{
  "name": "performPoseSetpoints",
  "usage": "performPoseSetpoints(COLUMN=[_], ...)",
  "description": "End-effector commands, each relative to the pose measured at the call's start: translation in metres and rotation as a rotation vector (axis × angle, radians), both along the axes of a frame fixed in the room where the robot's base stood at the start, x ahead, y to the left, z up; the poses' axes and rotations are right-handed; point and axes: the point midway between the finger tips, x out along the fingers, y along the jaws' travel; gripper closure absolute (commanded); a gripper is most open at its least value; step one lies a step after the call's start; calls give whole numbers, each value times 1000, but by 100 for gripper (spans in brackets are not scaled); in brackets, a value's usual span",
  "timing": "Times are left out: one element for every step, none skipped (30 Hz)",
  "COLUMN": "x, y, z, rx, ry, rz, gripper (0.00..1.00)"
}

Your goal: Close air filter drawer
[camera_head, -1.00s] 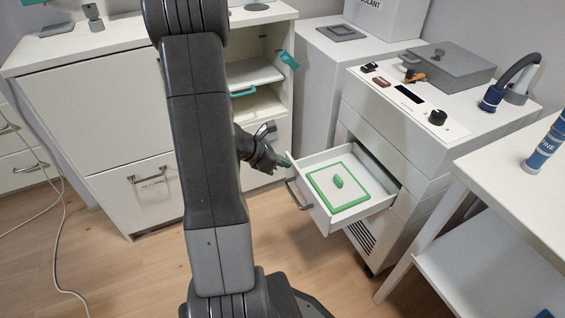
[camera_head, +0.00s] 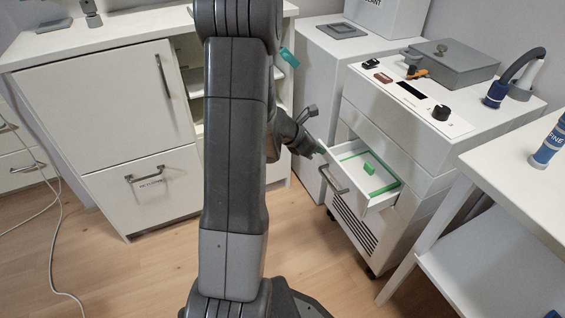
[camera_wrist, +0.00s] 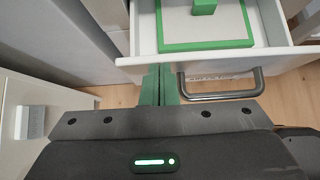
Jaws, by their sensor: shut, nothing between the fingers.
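The air filter drawer (camera_head: 352,192) is a white drawer partly pulled out of the white machine. A green-edged white filter (camera_head: 380,188) with a green grip (camera_head: 368,168) lies inside it. The drawer's grey bar handle (camera_head: 333,180) is on its front, and the handle also shows in the wrist view (camera_wrist: 222,96). My gripper (camera_head: 318,150) is at the left end of the drawer front. In the wrist view its green fingers (camera_wrist: 160,82) are together and empty, at or very near the front panel, left of the handle. Whether they touch it I cannot tell.
The machine top (camera_head: 400,100) holds a knob, a grey box (camera_head: 450,62) and a hose (camera_head: 517,75). A white cabinet (camera_head: 110,110) stands at the left. A white table (camera_head: 520,170) stands at the right. The wooden floor before the drawer is clear.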

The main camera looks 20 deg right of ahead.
Motion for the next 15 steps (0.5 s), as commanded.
performPoseSetpoints(x=[0, 0, 1, 2, 2, 3, 4, 4, 5, 5, 6, 6, 7, 7, 8], y=[-15, -23, -32, -40, -46, -55, -61, -67, -75, -79, -84, -90, -94, -97, -102], z=[-2, -2, -2, -2, -2, -1, -1, -1, -1, -1, -1, -1, -1, -1, -1], rx=[0, 0, 1, 0, 1, 1, 1, 1, 1, 2, 2, 2, 2, 1, 1], ry=[-1, -2, -1, 0, 0, -1, 0, 0, 1, 1, 0, 1, 1, 1, 1], rz=[-6, -6, -6, -6, -6, -5, -4, -4, -4, -4, -3, -2, -2, -2, -1], gripper=[100, 100, 100, 100, 100, 100, 100, 100, 100, 100, 100, 100, 100, 100, 100])
